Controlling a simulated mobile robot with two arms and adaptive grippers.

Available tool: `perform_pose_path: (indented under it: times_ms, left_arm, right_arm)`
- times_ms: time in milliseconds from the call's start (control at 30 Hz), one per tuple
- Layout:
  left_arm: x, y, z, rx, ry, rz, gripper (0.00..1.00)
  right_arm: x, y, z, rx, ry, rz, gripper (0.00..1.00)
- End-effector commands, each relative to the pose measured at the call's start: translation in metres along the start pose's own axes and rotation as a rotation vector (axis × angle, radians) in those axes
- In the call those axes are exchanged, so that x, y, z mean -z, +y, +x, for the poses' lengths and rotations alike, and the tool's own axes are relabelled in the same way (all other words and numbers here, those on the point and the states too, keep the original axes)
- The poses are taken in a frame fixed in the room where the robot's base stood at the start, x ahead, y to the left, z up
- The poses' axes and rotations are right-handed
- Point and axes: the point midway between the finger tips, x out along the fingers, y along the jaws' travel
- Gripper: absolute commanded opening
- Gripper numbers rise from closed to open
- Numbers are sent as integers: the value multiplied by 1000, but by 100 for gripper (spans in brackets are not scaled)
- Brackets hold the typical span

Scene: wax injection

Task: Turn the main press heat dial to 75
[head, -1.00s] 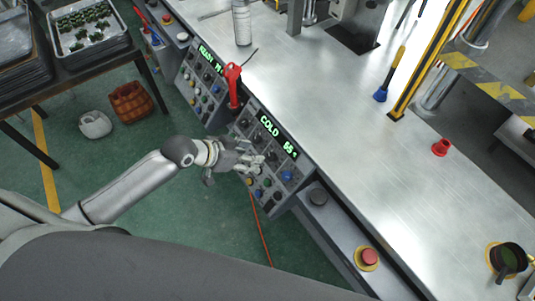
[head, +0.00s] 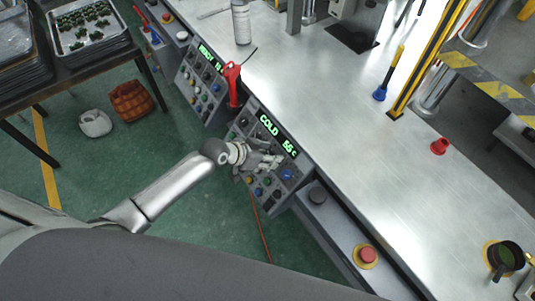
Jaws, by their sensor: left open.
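The near control panel (head: 270,195) is mounted on the front edge of the steel bench. Its green display (head: 277,135) reads COLD and what looks like 55 C. Several dials and buttons sit below the display, among them a blue knob (head: 287,174). My left gripper (head: 277,160) is open in front of the panel's middle, just below the display, and covers some of the dials. I cannot tell whether it touches one. A second panel (head: 203,85) farther left has a display (head: 210,58) reading READY. My right gripper is not in view.
A red-handled tool (head: 232,84) stands between the panels. The steel bench top (head: 340,110) is mostly clear. A brown basket (head: 131,101) stands on the floor.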

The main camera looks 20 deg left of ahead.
Motion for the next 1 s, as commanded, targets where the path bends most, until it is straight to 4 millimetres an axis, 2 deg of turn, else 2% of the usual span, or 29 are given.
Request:
perform_pose_path:
  times_ms: [100, 400, 467, 767, 1000]
  left_arm:
    - [0, 0, 0, 0, 0, 0, 46]
    - [0, 0, 0, 0, 0, 0, 7]
    - [0, 0, 0, 1, 0, 0, 2]
    - [0, -1, 0, 5, 0, 44, 2]
    - [0, -1, 0, 18, -1, 187, 2]
  right_arm:
    - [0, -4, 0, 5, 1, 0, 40]
    - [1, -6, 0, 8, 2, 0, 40]
    - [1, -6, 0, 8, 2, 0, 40]
    - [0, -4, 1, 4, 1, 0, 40]
    - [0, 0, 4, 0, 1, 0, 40]
